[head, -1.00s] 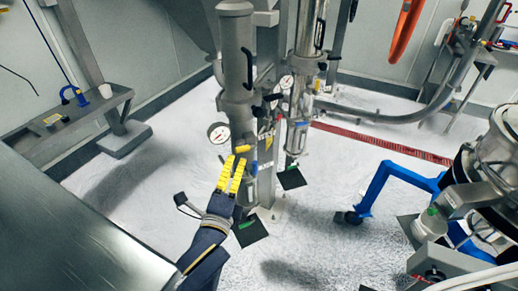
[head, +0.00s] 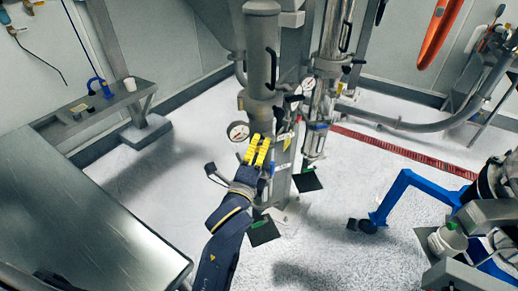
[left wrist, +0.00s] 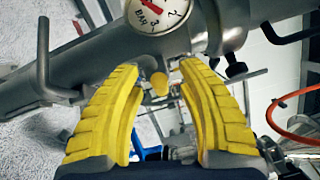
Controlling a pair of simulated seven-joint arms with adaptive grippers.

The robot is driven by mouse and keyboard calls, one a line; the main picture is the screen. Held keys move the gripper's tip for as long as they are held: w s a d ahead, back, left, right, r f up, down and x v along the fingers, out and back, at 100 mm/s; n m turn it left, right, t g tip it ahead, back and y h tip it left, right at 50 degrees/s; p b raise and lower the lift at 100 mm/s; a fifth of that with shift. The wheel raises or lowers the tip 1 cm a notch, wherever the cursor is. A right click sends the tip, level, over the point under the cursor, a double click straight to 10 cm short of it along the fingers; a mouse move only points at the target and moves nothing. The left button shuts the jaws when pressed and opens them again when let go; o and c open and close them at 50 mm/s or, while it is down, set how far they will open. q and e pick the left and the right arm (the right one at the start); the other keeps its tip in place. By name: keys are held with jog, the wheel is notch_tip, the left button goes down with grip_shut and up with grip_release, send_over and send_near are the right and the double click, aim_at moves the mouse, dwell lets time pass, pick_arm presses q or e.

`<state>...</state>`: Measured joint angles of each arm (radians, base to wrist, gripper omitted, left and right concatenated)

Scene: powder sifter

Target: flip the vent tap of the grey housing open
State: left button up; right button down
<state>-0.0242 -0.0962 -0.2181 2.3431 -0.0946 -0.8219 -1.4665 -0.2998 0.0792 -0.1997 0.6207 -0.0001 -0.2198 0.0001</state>
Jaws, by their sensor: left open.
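The grey housing (head: 262,50) is the upright grey cylinder at the centre of the head view. In the left wrist view it is the broad grey tube (left wrist: 90,62) across the top. The vent tap's yellow handle (left wrist: 160,83) shows nearly end-on in the left wrist view, between my fingertips. In the head view my fingers cover it, so its turn angle is unclear. My left gripper (head: 258,142) is open, its yellow fingers pointing at the housing's lower part. I see a gap on each side of the handle. My right gripper is not in view.
A round pressure gauge (head: 238,131) sits left of my fingers, close above them in the wrist view. A clear-sided steel column (head: 320,110) stands to the right. A steel table (head: 80,220) fills the lower left. A blue frame (head: 395,195) stands right on open floor.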

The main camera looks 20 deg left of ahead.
pick_arm(q)
grip_shut()
dwell(0.3)
jog(key=shift+f+n+t, duration=0.4)
jog(key=shift+n+t, duration=0.1)
jog(key=shift+n, duration=0.3)
grip_release()
jog(key=shift+s, duration=0.1)
jog(key=s+f, duration=0.2)
jog(key=s, duration=0.9)
jog(key=shift+s, duration=0.35)
